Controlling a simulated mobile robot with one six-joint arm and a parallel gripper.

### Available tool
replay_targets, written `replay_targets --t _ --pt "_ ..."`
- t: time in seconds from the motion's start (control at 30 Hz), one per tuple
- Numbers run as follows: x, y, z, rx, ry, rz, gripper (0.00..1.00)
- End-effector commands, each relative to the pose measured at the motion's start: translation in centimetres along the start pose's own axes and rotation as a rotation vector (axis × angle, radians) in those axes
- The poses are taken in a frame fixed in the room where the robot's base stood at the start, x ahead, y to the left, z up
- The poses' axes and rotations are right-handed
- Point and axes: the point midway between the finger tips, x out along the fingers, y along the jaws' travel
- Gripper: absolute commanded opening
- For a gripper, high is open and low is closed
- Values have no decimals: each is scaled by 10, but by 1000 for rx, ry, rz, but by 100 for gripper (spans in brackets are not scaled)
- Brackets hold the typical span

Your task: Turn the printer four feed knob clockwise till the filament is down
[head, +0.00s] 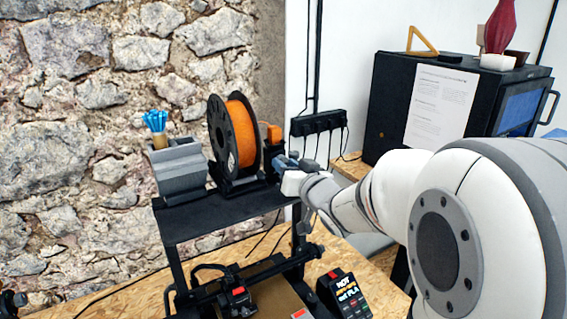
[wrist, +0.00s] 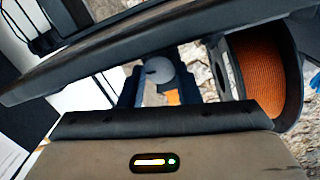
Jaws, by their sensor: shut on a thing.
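The filament spool (head: 243,135), black with orange filament, stands on the printer's top shelf (head: 225,218). It also shows at the right of the wrist view (wrist: 268,78). Just right of the spool is a small feeder with an orange block (head: 273,133). My gripper (head: 284,165) reaches it from the right. In the wrist view, the round grey feed knob (wrist: 159,69) sits between the two dark fingers of my gripper (wrist: 160,85), which is shut on it. In the head view the knob is hidden by my gripper. I cannot make out the filament's path or its end.
A grey holder (head: 180,170) with blue-tipped tools stands left of the spool. Below the shelf are a dark print head (head: 237,298) and a small labelled display (head: 344,294). A stone wall stands behind. A power strip (head: 318,122) and a black enclosure (head: 400,90) are at the right.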

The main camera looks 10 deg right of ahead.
Motion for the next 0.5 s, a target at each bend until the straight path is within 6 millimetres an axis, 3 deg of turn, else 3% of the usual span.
replay_targets --t 0.5 --pt "0 0 0 62 -4 -2 7"
